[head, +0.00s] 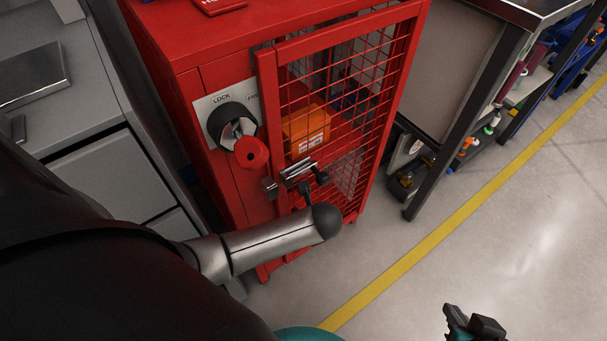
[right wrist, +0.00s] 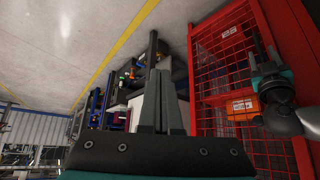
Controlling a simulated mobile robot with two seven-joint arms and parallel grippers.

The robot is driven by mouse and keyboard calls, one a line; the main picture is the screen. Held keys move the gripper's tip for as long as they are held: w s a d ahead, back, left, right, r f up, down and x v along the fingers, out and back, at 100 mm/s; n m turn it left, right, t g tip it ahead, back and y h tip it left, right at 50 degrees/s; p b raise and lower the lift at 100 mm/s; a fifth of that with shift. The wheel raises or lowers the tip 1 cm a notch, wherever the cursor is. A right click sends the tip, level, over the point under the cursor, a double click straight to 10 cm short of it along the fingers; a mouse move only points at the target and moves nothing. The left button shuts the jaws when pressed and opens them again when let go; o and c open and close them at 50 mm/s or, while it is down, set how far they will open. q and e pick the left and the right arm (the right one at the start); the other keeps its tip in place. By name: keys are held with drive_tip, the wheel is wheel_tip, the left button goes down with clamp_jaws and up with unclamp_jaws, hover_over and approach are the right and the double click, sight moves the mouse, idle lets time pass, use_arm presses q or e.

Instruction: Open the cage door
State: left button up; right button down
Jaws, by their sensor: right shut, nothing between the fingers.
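The red cage door (head: 335,35) with wire mesh fronts a red cabinet (head: 215,165). I cannot tell whether it is fully closed or slightly ajar. A silver bolt latch (head: 298,172) with a dark knob sits on its left side. My left arm reaches across to just below the latch, and its wrist hides most of that gripper in the head view. The left gripper (right wrist: 268,78) shows beside the mesh in the right wrist view; its fingers are unclear. My right gripper (head: 475,322) is shut and empty, away from the door at lower right.
An orange box (head: 305,130) is behind the mesh. A grey drawer cabinet (head: 90,175) stands left, a dark-framed workbench (head: 430,180) right. Floor with a yellow line (head: 455,220) is clear in front.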

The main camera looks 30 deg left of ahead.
use_arm(q)
drive_tip(key=shift+w+a+f+b, duration=0.15)
drive_tip(key=shift+f+b, duration=0.2)
drive_tip(key=shift+f, duration=0.25)
drive_tip(key=shift+w+a+f+b, duration=0.1)
drive_tip(key=shift+a+f+b, duration=0.1)
drive_tip(key=shift+f+b, duration=0.25)
use_arm(e)
drive_tip(key=shift+w+a+t+y, duration=0.5)
drive_tip(key=shift+w+a+t, duration=0.2)
drive_tip(key=shift+a, duration=0.3)
drive_tip(key=shift+w+a+t+y, duration=0.5)
drive_tip(key=shift+w+a+t, duration=0.1)
drive_tip(key=shift+a+t, duration=0.3)
drive_tip(key=shift+a, duration=0.1)
use_arm(q)
clamp_jaws()
use_arm(e)
drive_tip(key=shift+r, duration=0.1)
